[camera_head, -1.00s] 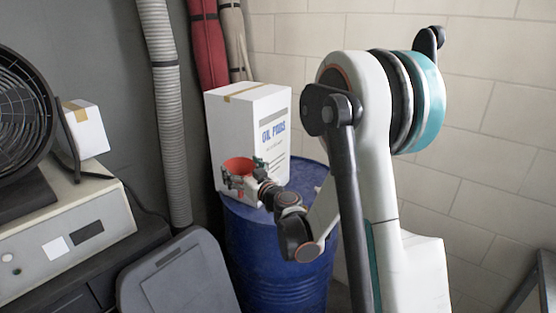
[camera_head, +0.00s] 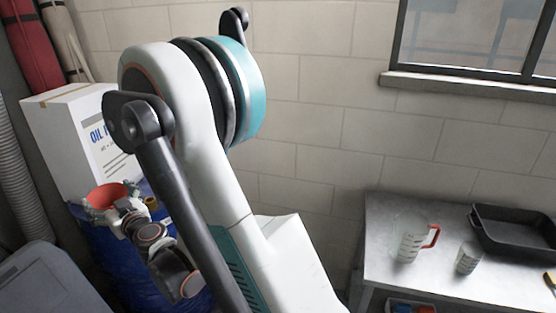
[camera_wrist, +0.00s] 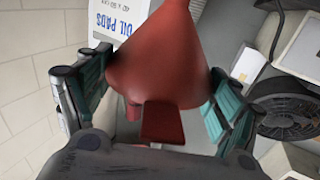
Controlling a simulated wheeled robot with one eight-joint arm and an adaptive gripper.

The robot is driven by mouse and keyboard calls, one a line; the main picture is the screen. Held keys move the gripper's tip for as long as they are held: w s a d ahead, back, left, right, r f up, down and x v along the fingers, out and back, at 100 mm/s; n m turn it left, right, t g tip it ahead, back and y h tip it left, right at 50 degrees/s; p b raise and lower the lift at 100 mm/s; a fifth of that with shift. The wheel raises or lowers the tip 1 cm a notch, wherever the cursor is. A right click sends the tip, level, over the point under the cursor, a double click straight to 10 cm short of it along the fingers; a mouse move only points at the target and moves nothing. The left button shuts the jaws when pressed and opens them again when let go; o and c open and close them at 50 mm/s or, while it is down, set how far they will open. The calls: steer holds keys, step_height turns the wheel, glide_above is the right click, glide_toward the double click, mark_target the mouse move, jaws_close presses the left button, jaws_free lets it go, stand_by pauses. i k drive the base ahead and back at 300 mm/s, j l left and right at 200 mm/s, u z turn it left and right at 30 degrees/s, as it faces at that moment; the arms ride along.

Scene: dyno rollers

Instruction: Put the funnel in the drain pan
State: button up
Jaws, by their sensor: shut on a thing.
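The red funnel (camera_head: 106,196) shows in the head view beside the white box, above the blue drum. It fills the middle of the wrist view (camera_wrist: 160,62), with its cone between the teal finger pads. My gripper (camera_wrist: 158,90) is shut on the funnel; in the head view my gripper (camera_head: 108,208) is small and partly merged with the funnel. The black drain pan (camera_head: 518,232) lies on the grey table at the far right of the head view, well away from the funnel. Its right side is cut off by the frame.
The grey table (camera_head: 385,225) also holds a clear measuring jug with a red handle (camera_head: 412,242) and a small cup (camera_head: 467,258), both left of the pan. The oil pads box (camera_head: 85,140) stands on the blue drum (camera_head: 112,250). A window is above the table.

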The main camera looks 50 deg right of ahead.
mark_target(512, 238)
steer(key=k+l+z, duration=0.15)
steer(key=z, duration=0.25)
steer(key=k+l+z, duration=0.15)
steer(key=l+z, duration=0.25)
steer(key=k+l+z, duration=0.1)
steer(key=z, duration=0.25)
steer(key=i+l+z, duration=0.1)
steer(key=z, duration=0.3)
steer(key=i+z, duration=0.1)
steer(key=z, duration=0.35)
steer(key=i+z, duration=0.1)
steer(key=z, duration=0.3)
steer(key=i, duration=0.2)
